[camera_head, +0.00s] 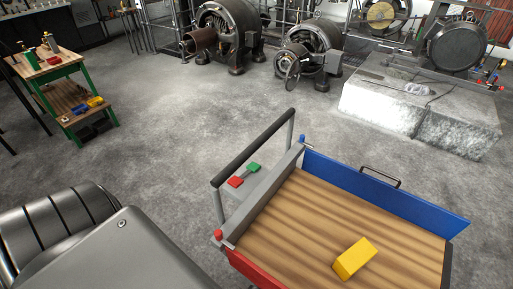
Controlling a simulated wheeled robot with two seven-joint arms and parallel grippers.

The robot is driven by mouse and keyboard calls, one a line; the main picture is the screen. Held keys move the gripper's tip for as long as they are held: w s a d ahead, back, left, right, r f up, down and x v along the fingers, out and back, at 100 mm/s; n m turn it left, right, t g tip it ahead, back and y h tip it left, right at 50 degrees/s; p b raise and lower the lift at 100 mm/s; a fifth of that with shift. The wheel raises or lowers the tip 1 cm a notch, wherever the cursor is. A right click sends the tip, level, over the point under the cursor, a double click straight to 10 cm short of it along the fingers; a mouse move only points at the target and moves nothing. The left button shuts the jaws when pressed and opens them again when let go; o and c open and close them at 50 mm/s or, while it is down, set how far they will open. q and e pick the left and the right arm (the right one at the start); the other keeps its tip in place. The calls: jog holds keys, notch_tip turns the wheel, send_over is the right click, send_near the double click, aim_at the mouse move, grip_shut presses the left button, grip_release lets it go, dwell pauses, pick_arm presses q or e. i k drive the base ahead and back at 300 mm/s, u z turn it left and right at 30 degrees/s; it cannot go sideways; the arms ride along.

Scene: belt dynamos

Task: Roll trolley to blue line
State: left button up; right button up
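The trolley (287,200) stands at the lower right, with a wooden bed, a blue side wall (385,187) at the back and a red side wall (255,271) at the front. Its push handle (253,149), a dark bar on grey posts, rises at its left end. A yellow block (354,259) lies on the bed. The trolley's near right part is cut off by the frame. No blue line shows on the visible floor. Neither of my grippers is in view, and nothing is seen holding the handle.
Grey concrete floor (145,150) is open left of and behind the trolley. A green-legged wooden workbench (52,68) stands at upper left. Dark dynamos (228,38) line the back. A concrete plinth (400,106) stands behind the trolley. A black ribbed form (55,235) fills the lower left.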

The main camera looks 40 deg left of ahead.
aim_at(291, 222)
jog(key=u, duration=0.05)
jog(key=k, duration=1.5)
jog(key=u, duration=0.85)
jog(key=i, duration=1.85)
jog(key=z, duration=1.3)
